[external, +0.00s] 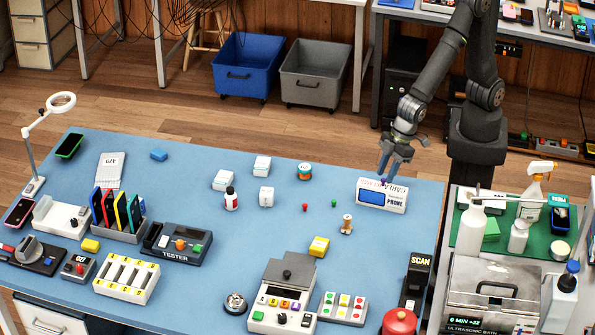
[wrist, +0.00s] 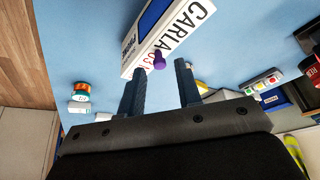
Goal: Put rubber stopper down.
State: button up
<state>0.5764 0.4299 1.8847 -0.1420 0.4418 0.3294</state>
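A small purple knob-shaped piece, apparently the rubber stopper (wrist: 159,60), shows in the wrist view between and just beyond my fingertips. In the external view it is a tiny purple spot at the top edge of the white phone box (external: 396,203). It seems to stand on or against the box; the exact contact is unclear.
A small wooden-coloured figure (external: 347,224) stands left of and nearer than the box. A jar with an orange band (external: 304,171) and tiny red and green pieces lie to the left. The blue table (external: 400,245) is bare in front of the box. A scanner (external: 416,275) stands at the front right.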

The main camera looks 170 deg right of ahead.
jog(key=v, duration=1)
jog(key=shift+r, duration=0.35)
jog(key=shift+a, duration=0.1)
jog(key=x, duration=1.2)
jog(key=shift+s+f, duration=0.15)
jog(key=shift+f, duration=0.1)
jog(key=shift+r, duration=0.2)
jog(key=shift+r, duration=0.1)
